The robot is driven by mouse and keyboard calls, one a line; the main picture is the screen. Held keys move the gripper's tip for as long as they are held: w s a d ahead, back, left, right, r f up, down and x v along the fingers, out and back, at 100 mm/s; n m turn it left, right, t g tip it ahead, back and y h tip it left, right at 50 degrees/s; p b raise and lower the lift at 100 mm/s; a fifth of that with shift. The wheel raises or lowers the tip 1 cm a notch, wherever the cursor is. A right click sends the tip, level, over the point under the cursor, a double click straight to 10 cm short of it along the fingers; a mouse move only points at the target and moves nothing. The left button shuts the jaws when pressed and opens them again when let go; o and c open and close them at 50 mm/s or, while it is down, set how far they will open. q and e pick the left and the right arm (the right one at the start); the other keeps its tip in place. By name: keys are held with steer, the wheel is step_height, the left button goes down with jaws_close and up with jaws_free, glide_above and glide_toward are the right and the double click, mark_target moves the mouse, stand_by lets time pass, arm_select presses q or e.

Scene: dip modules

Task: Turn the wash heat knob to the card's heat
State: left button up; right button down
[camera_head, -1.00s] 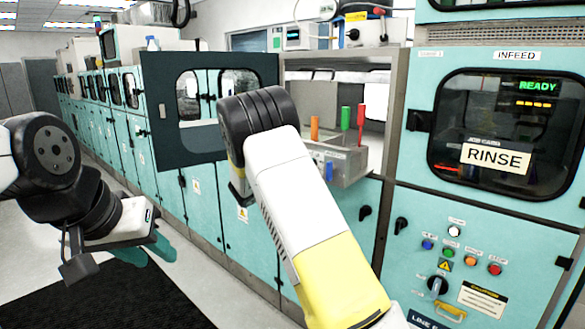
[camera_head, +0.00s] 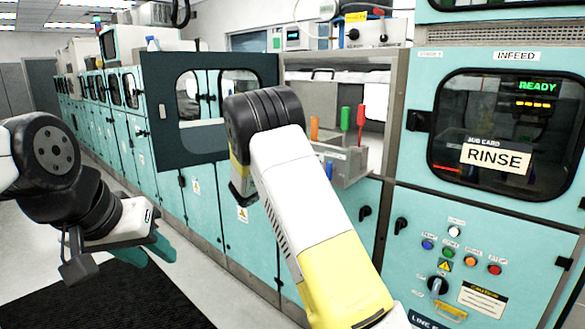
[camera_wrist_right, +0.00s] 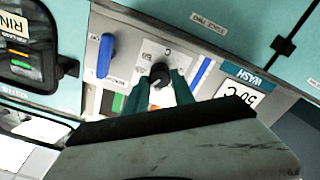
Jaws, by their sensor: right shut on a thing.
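In the right wrist view, the black round wash heat knob (camera_wrist_right: 158,75) sits on a pale dial plate (camera_wrist_right: 150,58) with small marks too blurred to read. My right gripper (camera_wrist_right: 167,88) has its dark teal fingertips closed on the knob. A white card (camera_wrist_right: 238,96) reading 50°C shows beside a WASH label (camera_wrist_right: 243,73). In the head view, my right arm hides the knob, and its gripper is out of sight. My left gripper (camera_head: 143,257) hangs at the left, empty, with its teal fingers apart.
A blue handle (camera_wrist_right: 105,55) is beside the dial plate. In the head view, an infeed panel at right bears a RINSE card (camera_head: 495,158), several buttons and a rotary switch (camera_head: 437,286). A grey holder (camera_head: 350,167) with coloured-handled tools juts out near my right arm.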

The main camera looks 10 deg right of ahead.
steer(key=shift+f, duration=0.1)
steer(key=c, duration=1.1)
jaws_free()
steer(key=shift+o, duration=0.2)
steer(key=shift+a, duration=0.15)
steer(key=v, duration=0.7)
steer(key=shift+s+a, duration=0.2)
steer(key=shift+s, duration=0.05)
